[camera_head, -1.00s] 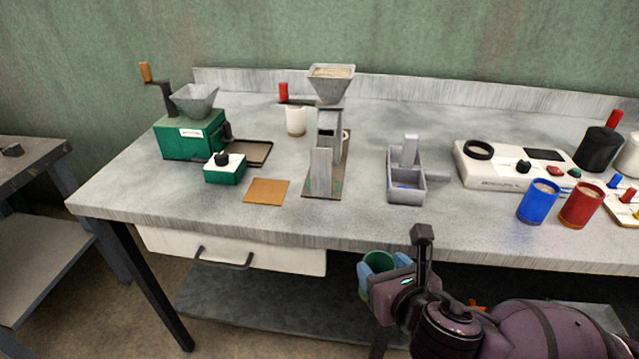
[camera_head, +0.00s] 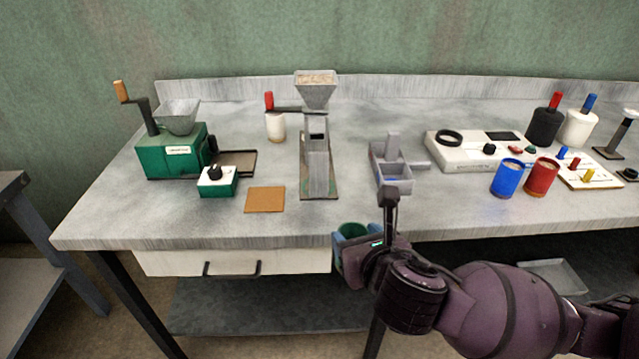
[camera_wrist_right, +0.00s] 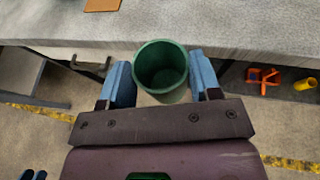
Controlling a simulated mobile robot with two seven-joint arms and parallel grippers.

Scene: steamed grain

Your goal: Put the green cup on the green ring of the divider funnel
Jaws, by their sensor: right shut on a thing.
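The green cup (camera_head: 352,230) is upright between the blue fingers of my right gripper (camera_head: 355,246), which is shut on it. They are at the table's front edge, near the drawer's right end. The right wrist view also shows the cup (camera_wrist_right: 160,92), open at the top and seemingly empty, between both fingers. A tall grey stand with a grain-filled funnel (camera_head: 316,92) stands at the middle of the table, beyond the cup. I take this for the divider funnel, but cannot make out a green ring on it.
A grey sectioned box (camera_head: 393,178) stands right of the funnel stand. A brown mat (camera_head: 265,199) and green mill (camera_head: 170,152) are at left. A blue cup (camera_head: 507,180) and red cup (camera_head: 541,178) stand at right. The table front between mat and box has free room.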

